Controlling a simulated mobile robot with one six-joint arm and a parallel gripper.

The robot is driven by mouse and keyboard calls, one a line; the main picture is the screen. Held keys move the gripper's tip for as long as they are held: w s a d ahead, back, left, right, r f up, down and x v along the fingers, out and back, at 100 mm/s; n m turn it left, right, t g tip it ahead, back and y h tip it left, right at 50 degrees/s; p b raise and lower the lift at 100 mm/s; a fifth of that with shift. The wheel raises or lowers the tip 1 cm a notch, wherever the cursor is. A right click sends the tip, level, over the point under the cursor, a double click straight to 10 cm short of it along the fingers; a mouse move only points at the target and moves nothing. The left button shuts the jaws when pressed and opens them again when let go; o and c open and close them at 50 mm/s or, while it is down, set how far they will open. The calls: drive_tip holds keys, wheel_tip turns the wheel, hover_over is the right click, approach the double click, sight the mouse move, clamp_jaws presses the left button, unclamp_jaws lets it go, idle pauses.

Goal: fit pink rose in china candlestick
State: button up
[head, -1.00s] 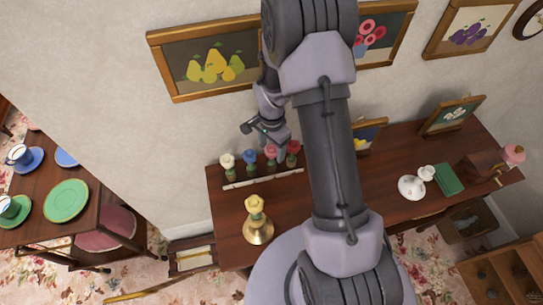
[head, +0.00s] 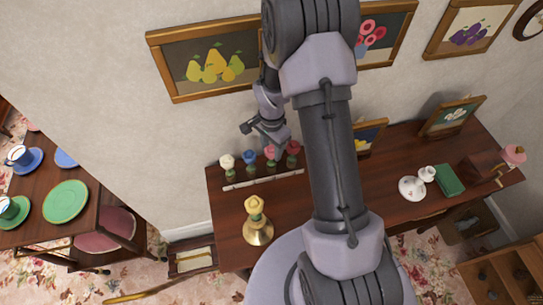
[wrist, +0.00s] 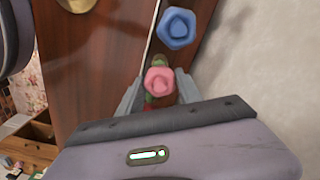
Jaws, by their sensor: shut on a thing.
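The pink rose (wrist: 158,82) stands between my gripper's fingers in the wrist view, with its green stem partly hidden below the bloom. My gripper (wrist: 160,92) is shut on it. In the head view my gripper (head: 270,140) is over the pink rose (head: 270,153), which is in the row of flowers on the white rack. The white china candlestick (head: 411,188) appears to be the white piece on the right part of the table, with a small round part at its upper right.
Beside the pink rose are a blue rose (wrist: 177,28), a red rose (head: 293,147) and a white rose (head: 226,161). A brass candlestick (head: 258,232) holds a yellow rose. The wall is close behind.

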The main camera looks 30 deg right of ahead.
drive_tip(key=shift+r, duration=0.3)
drive_tip(key=shift+r+p, duration=0.3)
drive_tip(key=shift+r, duration=0.4)
drive_tip(key=shift+r+p, duration=0.35)
drive_tip(key=shift+r, duration=0.1)
drive_tip(key=shift+r+p, duration=0.75)
drive_tip(key=shift+r, duration=0.35)
drive_tip(key=shift+f, duration=0.1)
